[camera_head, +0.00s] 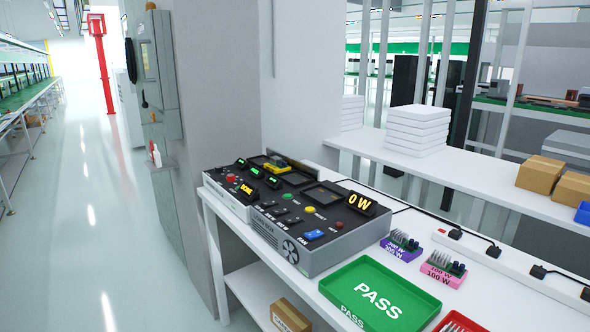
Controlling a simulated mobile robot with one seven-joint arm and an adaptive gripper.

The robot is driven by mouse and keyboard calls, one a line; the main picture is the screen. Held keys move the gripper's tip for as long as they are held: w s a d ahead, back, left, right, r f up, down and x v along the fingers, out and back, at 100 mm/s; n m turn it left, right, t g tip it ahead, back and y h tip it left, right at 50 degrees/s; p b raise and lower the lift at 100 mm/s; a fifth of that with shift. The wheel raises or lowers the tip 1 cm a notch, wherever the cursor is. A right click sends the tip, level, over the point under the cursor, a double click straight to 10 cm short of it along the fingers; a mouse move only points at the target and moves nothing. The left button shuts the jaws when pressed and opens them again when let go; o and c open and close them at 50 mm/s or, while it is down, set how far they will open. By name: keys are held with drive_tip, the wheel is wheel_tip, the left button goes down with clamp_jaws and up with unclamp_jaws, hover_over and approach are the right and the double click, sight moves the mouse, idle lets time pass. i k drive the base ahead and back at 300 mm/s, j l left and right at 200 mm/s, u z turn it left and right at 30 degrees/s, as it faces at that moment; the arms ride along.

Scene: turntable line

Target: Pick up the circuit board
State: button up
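Two small circuit boards with upright fins and dark parts show on the white bench. One board (404,239) sits on a purple base (398,250) with a partly legible watt label. The other board (446,262) sits on a pink base (441,274) marked 100 W, to its right and nearer. A small yellow-green item (278,167) lies on the tester's far part; I cannot tell whether it is a board. My gripper is not in view.
A grey tester (330,252) with buttons and a display reading "0 W" stands left of the boards. A green PASS tray (345,290) and a red tray (447,319) lie in front. A power strip (470,243) with plugs runs behind. A floor aisle (110,230) is clear at left.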

sight(277, 165)
drive_tip(key=j+z, duration=0.15)
drive_tip(key=z, duration=0.25)
drive_tip(key=i+j+z, duration=0.15)
drive_tip(key=z, duration=0.3)
drive_tip(key=j+z, duration=0.15)
drive_tip(key=z, duration=0.25)
drive_tip(key=j+z, duration=0.35)
drive_tip(key=j, duration=0.25)
drive_tip(key=k+j+z, duration=0.1)
drive_tip(key=j+z, duration=0.25)
drive_tip(key=j, duration=0.2)
